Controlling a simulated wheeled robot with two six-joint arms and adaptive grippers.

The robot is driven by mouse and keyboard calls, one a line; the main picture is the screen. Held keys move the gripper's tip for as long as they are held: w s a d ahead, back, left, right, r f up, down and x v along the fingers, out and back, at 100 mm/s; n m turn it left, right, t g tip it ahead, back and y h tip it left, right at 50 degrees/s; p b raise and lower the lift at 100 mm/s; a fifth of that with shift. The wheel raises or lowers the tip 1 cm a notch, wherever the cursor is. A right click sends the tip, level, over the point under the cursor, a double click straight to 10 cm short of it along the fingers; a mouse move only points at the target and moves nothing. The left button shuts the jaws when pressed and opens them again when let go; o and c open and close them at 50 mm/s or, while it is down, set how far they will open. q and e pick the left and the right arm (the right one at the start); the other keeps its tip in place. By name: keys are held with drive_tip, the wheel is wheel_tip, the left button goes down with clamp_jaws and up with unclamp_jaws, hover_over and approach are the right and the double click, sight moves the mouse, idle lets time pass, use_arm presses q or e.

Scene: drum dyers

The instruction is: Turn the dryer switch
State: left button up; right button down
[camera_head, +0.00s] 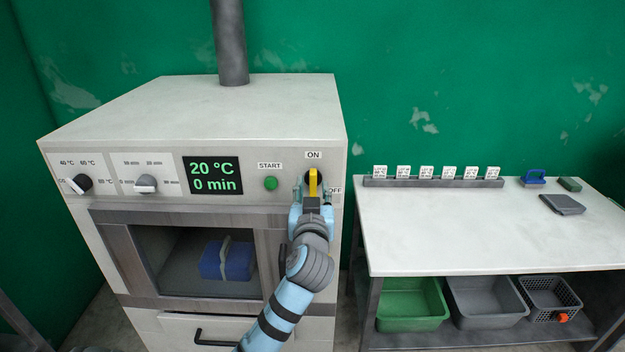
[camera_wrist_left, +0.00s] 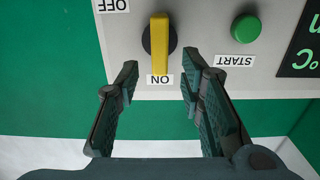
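The dryer switch (camera_head: 313,180) is a yellow handle on a round black base, at the right end of the dryer's front panel. It stands upright, its end toward the ON label; the OFF label is to its right. My left gripper (camera_head: 312,207) is in front of the panel at the switch, hiding its lower part in the head view. In the left wrist view, which is upside down, the switch (camera_wrist_left: 161,48) shows ahead between the two spread fingers (camera_wrist_left: 160,95), with visible gaps on both sides. My right gripper is not in view.
The green START button (camera_head: 270,184) is left of the switch. The display (camera_head: 213,175) reads 20 °C and 0 min. Two knobs are farther left. A blue bundle (camera_head: 228,260) lies behind the dryer window. A white table (camera_head: 470,230) stands to the right.

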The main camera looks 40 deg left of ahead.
sight(313, 181)
use_arm(q)
drive_tip(key=x, duration=0.3)
drive_tip(key=shift+w+a, duration=0.1)
drive_tip(key=shift+w, duration=0.05)
drive_tip(key=shift+c, duration=0.2)
clamp_jaws()
